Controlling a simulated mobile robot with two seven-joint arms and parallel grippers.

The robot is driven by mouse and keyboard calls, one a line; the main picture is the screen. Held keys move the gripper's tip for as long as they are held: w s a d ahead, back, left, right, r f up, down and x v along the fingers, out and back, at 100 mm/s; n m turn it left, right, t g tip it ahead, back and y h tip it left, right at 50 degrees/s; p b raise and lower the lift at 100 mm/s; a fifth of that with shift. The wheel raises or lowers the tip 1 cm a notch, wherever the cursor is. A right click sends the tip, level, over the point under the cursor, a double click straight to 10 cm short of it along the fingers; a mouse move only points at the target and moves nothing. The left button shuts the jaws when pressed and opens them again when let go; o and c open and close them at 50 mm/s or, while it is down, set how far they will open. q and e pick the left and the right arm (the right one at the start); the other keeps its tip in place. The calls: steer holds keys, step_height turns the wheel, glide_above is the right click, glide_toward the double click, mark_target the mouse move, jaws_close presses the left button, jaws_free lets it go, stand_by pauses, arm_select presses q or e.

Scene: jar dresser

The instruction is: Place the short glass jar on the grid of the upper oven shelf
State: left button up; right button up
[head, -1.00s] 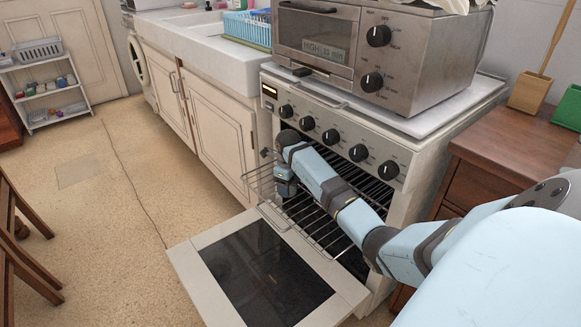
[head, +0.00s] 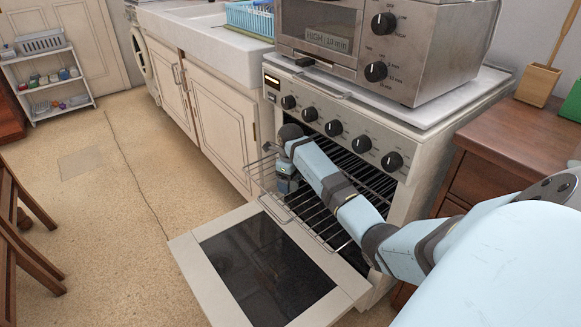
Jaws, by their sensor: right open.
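The oven stands with its door folded down, and a wire grid shelf (head: 318,222) sticks out above the door. My right arm reaches in from the right, and my right gripper (head: 286,187) points down at the left part of the grid, near its front edge. It is open, but small and partly hidden by my own wrist. I cannot make out the short glass jar; any jar at the fingers is too small or hidden to tell. My left gripper is not in view.
The open oven door (head: 183,262) lies low in front. A toaster oven (head: 440,50) stands on top of the stove, with knobs below it. A wooden dresser (head: 515,150) is at the right, white cabinets (head: 222,130) at the left. A chair (head: 25,250) stands far left; the floor between is clear.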

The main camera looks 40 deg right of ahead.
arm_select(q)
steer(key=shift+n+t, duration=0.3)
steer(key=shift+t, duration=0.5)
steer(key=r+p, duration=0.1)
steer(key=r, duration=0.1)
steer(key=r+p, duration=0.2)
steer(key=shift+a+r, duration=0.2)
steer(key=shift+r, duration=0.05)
arm_select(e)
step_height(320, 180, up, 8)
steer(key=shift+f, duration=0.2)
